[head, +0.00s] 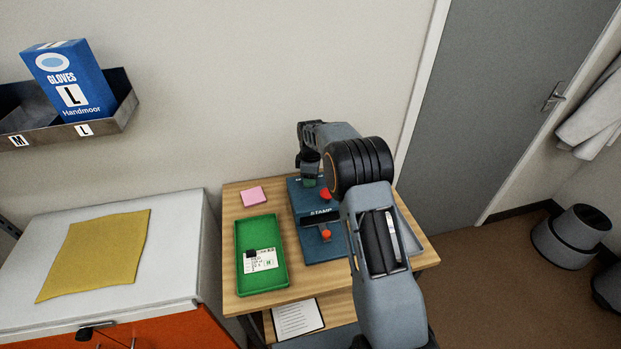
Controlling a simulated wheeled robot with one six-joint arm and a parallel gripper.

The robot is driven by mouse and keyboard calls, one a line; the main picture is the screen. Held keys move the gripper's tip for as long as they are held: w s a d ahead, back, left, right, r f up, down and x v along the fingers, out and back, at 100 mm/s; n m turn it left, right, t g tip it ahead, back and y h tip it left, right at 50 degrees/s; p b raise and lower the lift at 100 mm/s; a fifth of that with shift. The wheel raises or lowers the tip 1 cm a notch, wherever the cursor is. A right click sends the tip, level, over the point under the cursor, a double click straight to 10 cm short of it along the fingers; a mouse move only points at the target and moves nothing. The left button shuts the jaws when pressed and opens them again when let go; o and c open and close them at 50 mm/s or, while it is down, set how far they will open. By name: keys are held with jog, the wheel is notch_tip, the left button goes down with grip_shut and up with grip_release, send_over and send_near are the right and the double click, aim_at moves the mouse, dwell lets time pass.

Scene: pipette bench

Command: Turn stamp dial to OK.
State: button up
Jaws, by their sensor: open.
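The blue stamp device (326,249) stands on the wooden table, with the label STAMP on a dark bar across it. A red knob (325,234) sits in front of the bar and another red knob (325,195) behind it. My gripper (309,180) points down over the back end of the device, close to the rear red knob. It is open, and nothing shows held in it. The gripper and arm hide part of the device's back and right side. I cannot make out the dial's markings or its setting.
A green tray (246,284) with a white label card (261,261) lies left of the device. A pink pad (253,196) lies behind the tray on the wooden table (232,220). The wall is close behind. A white cabinet with a yellow cloth (95,255) stands left.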

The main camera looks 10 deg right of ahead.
jog(key=shift+s, duration=0.15)
notch_tip(320, 180, up, 8)
jog(key=p, duration=0.5)
dwell(0.6)
